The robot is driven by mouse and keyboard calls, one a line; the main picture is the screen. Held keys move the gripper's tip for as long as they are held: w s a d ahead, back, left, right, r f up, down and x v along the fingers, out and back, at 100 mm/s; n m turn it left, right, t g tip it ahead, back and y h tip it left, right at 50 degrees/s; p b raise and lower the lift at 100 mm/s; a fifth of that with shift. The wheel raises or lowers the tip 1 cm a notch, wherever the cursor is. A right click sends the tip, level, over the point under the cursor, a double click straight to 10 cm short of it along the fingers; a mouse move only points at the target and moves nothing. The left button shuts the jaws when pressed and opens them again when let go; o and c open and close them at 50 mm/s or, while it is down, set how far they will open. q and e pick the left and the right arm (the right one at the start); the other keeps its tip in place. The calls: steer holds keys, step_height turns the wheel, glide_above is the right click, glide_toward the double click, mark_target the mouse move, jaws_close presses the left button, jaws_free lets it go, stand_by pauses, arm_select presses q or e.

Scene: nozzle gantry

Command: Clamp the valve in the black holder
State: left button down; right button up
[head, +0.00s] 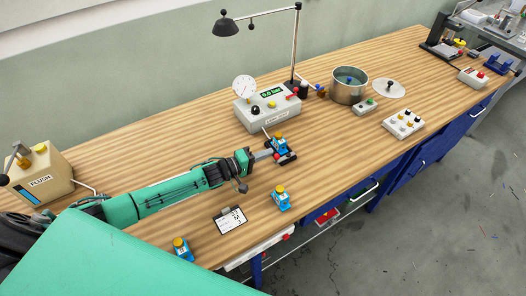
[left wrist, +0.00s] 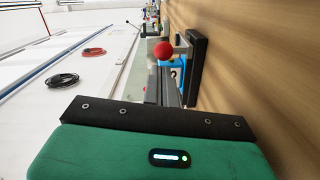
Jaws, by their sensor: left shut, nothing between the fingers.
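A blue valve with a yellow top (head: 280,141) sits at the black holder (head: 287,159) near the middle of the bench. In the left wrist view the holder's dark base (left wrist: 198,75), a red ball knob (left wrist: 163,50) and a bit of the blue valve (left wrist: 178,67) show beyond the fingers. My left gripper (head: 266,153) is shut and empty, its tips close to the holder's left side. Whether it touches the knob or holder, and whether the clamp is closed, I cannot tell. My right gripper is out of view.
Two more blue valves stand in front, one to the right of the clipboard (head: 230,220), a valve (head: 282,199), and one valve (head: 181,248) near the front edge. Behind are a gauge box (head: 268,108), lamp (head: 227,27) and metal pot (head: 349,88). A flush box (head: 40,174) stands left.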

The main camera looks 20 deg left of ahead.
mark_target(275, 157)
arm_select(q)
steer(key=shift+s+d+r+n+t+y+p, duration=0.1)
steer(key=shift+s+d+n+t+y+p, duration=0.15)
steer(key=shift+n+t+y, duration=0.2)
steer(key=shift+s+d+n+t+y+p, duration=0.15)
steer(key=shift+s+n+t+y+p, duration=0.15)
steer(key=shift+y, duration=0.25)
steer(key=shift+s+d+p, duration=0.35)
steer(key=shift+s+d, duration=0.25)
steer(key=shift+d, duration=0.15)
steer(key=shift+s+d, duration=0.3)
steer(key=shift+d, duration=0.3)
steer(key=shift+s+d, duration=0.25)
steer(key=shift+d, duration=0.35)
steer(key=shift+s+d+b, duration=0.15)
steer(key=shift+d+b, duration=0.2)
steer(key=shift+d, duration=1.3)
